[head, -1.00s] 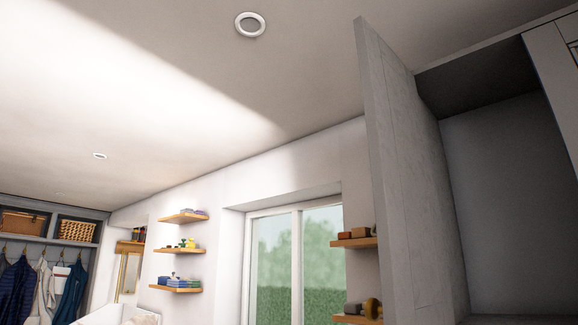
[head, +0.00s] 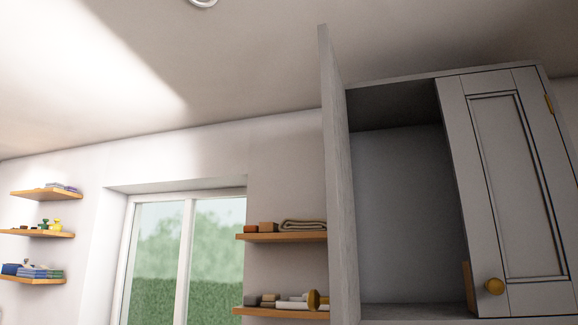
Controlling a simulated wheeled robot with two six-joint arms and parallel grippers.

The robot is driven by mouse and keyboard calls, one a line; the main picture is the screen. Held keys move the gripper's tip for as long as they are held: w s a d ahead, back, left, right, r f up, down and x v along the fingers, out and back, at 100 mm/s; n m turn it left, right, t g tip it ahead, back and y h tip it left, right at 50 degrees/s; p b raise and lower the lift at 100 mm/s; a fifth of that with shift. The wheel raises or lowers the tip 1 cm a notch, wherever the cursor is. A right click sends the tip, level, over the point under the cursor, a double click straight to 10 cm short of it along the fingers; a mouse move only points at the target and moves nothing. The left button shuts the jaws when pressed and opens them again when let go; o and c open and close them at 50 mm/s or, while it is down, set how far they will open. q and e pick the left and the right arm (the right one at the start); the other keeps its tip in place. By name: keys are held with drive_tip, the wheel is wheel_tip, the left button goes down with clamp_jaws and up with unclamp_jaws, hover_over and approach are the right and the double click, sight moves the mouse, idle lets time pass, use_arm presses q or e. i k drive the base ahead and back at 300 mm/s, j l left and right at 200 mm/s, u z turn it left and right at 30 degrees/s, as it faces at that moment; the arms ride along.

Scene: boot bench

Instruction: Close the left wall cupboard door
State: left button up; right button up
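The left wall cupboard door (head: 340,190) stands wide open in the head view, swung out towards me and seen nearly edge-on. Its round brass knob (head: 314,299) sticks out to the left near the door's lower end. Neither of my grippers is in view.
Wooden shelves (head: 285,238) with folded cloths and small things are on the wall just left of the open door. A window (head: 185,255) and more shelves (head: 40,234) are further left. The space in front of the window looks clear.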

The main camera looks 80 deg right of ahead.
sight(344, 301)
drive_tip(key=i+z, duration=0.2)
drive_tip(key=z, duration=0.25)
drive_tip(key=i+z, duration=0.2)
drive_tip(key=z, duration=0.25)
drive_tip(key=i+j+z, duration=0.15)
drive_tip(key=z, duration=0.25)
